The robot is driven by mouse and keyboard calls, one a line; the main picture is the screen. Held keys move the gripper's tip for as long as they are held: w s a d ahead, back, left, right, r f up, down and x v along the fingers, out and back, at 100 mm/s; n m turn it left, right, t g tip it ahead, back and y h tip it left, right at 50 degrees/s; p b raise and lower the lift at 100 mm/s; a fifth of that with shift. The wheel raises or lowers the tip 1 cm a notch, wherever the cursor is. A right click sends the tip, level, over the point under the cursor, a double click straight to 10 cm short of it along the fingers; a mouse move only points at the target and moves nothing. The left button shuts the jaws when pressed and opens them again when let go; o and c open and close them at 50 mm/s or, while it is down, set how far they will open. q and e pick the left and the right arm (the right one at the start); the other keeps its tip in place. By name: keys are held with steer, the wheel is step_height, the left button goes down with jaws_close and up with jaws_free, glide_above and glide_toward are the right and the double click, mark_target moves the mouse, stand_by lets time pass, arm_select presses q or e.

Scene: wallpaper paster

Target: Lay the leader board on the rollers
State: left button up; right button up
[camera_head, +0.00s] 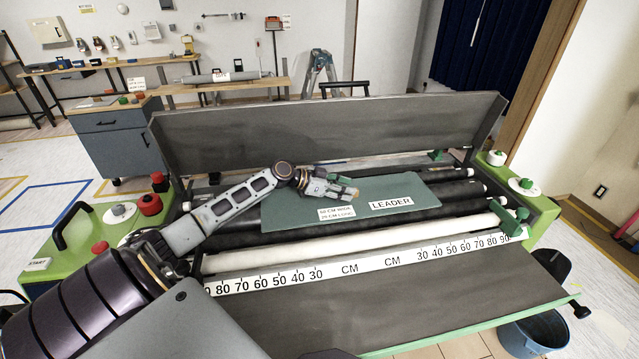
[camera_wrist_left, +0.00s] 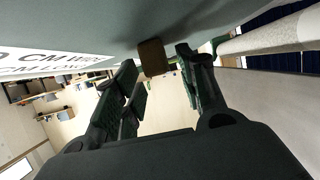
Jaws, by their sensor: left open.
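The leader board (camera_head: 405,188) is a flat green sheet with white labels, one reading LEADER. In the head view it lies across the dark rollers (camera_head: 458,190) of the green machine, slightly askew. Its underside contact is hidden. The fingers stand apart, and I see no grip on the tab. My right gripper is out of view.
A raised grey cover (camera_head: 320,130) stands behind the rollers. A white roller (camera_head: 350,243) and a centimetre scale (camera_head: 365,265) run in front of the board. A blue bin (camera_head: 535,335) stands at the lower right.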

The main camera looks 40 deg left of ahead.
mark_target(326, 200)
arm_select(q)
steer(key=shift+s+a+r, duration=0.1)
steer(key=shift+s+a, duration=0.3)
steer(key=shift+v, duration=0.95)
steer(key=shift+s+a+r, duration=0.25)
steer(key=shift+s+a, duration=0.05)
steer(key=shift+s, duration=0.15)
steer(key=shift+v, duration=0.95)
steer(key=shift+s+a+r, duration=0.2)
steer(key=shift+v, duration=2.5)
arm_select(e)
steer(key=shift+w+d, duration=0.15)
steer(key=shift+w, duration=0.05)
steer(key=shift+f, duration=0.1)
